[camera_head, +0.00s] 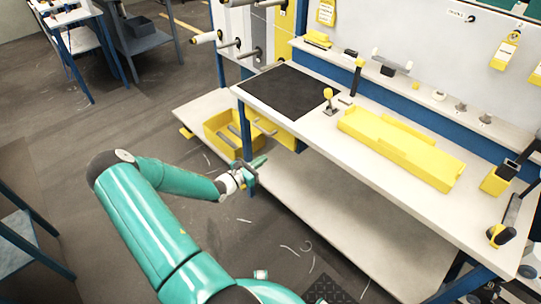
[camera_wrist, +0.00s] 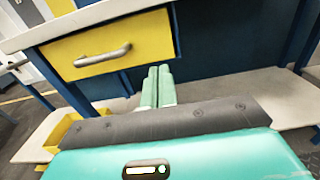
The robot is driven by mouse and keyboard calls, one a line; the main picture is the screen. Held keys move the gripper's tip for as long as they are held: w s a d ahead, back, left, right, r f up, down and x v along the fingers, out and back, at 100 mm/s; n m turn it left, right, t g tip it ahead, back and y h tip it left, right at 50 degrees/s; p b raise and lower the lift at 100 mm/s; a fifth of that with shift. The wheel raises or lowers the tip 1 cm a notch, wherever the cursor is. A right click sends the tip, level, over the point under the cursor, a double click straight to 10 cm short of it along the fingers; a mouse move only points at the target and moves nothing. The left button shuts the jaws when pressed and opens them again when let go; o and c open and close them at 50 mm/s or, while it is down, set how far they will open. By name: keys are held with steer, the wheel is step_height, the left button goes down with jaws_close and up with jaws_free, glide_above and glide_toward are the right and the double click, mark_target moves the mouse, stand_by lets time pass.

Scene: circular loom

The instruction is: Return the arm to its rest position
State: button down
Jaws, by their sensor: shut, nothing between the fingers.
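My teal arm reaches across the middle of the head view. My gripper (camera_head: 258,163) is at its end, beside the workbench (camera_head: 395,190) and at about the height of the space under its top. In the wrist view, my gripper (camera_wrist: 158,86) shows two pale green fingers side by side, shut with nothing between them.
A yellow bin (camera_head: 220,136) sits on the low shelf (camera_head: 330,210) left of my gripper. On the bench are a black mat (camera_head: 284,91) and a long yellow tray (camera_head: 400,148). Shelf carts (camera_head: 75,45) stand at the back left. Open floor with scraps lies left of the bench.

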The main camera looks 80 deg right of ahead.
steer(key=shift+w+a, duration=0.4)
steer(key=shift+a, duration=0.1)
steer(key=w+a+r+m+t+y, duration=0.45)
steer(key=w+a+r, duration=0.55)
steer(key=w+a, duration=0.3)
steer(key=w+a+r+m+t+y, duration=0.3)
steer(key=w+a+r+m, duration=0.3)
steer(key=w+a+r, duration=0.55)
steer(key=a+r+t+y, duration=0.2)
steer(key=a+r+t, duration=0.1)
steer(key=a, duration=0.8)
steer(key=a+r+t+y, duration=0.2)
steer(key=a+r, duration=0.4)
steer(key=a, duration=0.5)
steer(key=a+r+t+y, duration=0.2)
steer(key=a+r+t, duration=0.3)
steer(key=a, duration=0.6)
steer(key=shift+s+a+n, duration=0.25)
steer(key=shift+s+n, duration=0.1)
steer(key=shift+s, duration=0.05)
